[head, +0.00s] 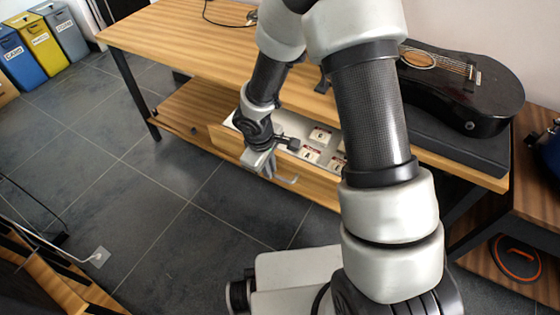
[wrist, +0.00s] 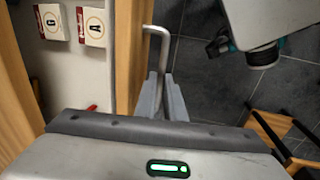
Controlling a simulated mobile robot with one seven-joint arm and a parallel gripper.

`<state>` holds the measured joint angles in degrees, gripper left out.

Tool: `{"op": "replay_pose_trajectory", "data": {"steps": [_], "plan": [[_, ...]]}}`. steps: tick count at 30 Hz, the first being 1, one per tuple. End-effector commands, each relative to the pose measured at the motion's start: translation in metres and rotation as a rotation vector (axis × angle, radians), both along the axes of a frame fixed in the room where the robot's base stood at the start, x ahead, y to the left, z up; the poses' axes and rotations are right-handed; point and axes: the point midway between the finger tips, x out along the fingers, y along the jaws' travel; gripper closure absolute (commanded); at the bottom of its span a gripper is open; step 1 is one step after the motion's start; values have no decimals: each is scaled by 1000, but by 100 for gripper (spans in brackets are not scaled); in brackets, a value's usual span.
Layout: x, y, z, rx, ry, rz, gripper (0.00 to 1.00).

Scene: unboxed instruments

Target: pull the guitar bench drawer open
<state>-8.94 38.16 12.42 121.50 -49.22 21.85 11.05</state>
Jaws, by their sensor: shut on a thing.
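The guitar bench (head: 190,42) is a wooden table with dark legs and a lower shelf. Its drawer (head: 312,188) stands out from under the top, with its pale inside and several small lettered boxes (head: 320,135) showing. My gripper (head: 272,170) is at the outer face of the drawer front, its fingers shut on the metal bar handle (head: 288,180). In the wrist view the handle (wrist: 156,45) runs up from between my two grey fingertips (wrist: 163,85), beside the wooden drawer front (wrist: 134,50). My arm hides part of the drawer's right end.
A black guitar (head: 465,95) lies on a dark case (head: 450,140) on the bench's right. Blue, yellow and grey bins (head: 45,45) stand at the far left. Dark tiled floor (head: 170,190) in front of the drawer is clear. Another wooden piece (head: 40,270) is at lower left.

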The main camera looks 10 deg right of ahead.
Motion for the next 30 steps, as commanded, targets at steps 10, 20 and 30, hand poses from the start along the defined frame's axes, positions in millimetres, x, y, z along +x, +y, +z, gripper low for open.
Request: {"op": "replay_pose_trajectory", "data": {"steps": [10, 20, 30], "plan": [[-51, 38, -2, -1, -2, 2, 100], [-66, 48, 0, 0, 0, -1, 100], [-66, 48, 1, 0, 0, -1, 89]]}}
